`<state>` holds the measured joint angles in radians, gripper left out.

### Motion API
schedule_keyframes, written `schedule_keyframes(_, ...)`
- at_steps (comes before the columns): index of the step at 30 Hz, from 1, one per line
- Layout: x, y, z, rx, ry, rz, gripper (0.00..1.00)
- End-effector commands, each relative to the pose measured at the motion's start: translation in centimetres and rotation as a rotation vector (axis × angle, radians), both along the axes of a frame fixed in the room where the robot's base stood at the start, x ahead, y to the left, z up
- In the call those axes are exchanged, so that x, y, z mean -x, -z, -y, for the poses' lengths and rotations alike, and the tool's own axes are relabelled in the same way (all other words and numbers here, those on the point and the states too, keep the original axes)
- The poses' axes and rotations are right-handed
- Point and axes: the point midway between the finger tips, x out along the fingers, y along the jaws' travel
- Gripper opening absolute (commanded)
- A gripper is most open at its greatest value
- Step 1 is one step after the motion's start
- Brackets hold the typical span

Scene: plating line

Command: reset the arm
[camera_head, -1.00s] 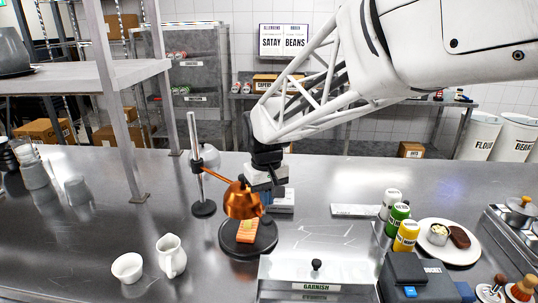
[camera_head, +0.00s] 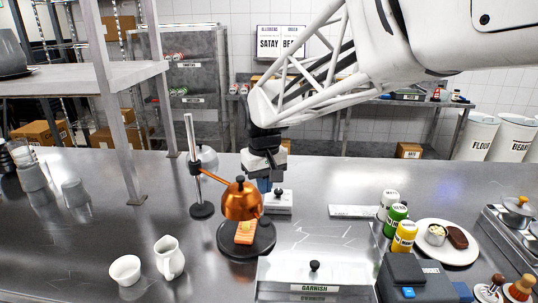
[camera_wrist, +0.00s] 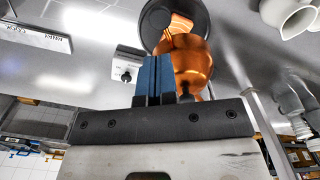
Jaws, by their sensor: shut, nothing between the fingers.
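My gripper (camera_head: 264,184) hangs over the counter, just behind and to the right of a copper heat-lamp shade (camera_head: 241,201). In the wrist view its blue fingers (camera_wrist: 154,78) are together with nothing between them, and the copper shade (camera_wrist: 188,60) is close beside them. The shade hangs on a stand (camera_head: 203,209) above a dark round plate (camera_head: 262,246) that bears an orange piece of food (camera_head: 244,233). My white arm reaches in from the upper right.
A small grey box with a black knob (camera_head: 279,206) stands right by my gripper. A garnish container (camera_head: 313,274) is in front. Several bottles (camera_head: 396,218) and a plate of food (camera_head: 447,256) are at right. A white pitcher (camera_head: 169,258) and bowl (camera_head: 125,270) are at front left.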

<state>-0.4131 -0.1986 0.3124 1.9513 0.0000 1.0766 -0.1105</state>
Motion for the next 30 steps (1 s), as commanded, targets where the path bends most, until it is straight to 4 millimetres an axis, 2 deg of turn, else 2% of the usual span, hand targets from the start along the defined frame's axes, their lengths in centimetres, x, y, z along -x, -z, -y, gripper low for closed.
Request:
schedule_keyframes(6, 0.1, -0.1, 0.3, -0.001, 0.004, 0.002, 0.00)
schedule_keyframes(11, 1.0, -0.5, 1.9, -0.005, 0.029, 0.012, 0.00)
schedule_keyframes(17, 3.5, -1.3, 6.1, -0.015, 0.099, 0.041, 0.00)
schedule_keyframes(24, 8.5, -1.9, 12.4, -0.029, 0.214, 0.088, 0.00)
schedule_keyframes(30, 13.1, -1.6, 16.8, -0.039, 0.312, 0.130, 0.00)
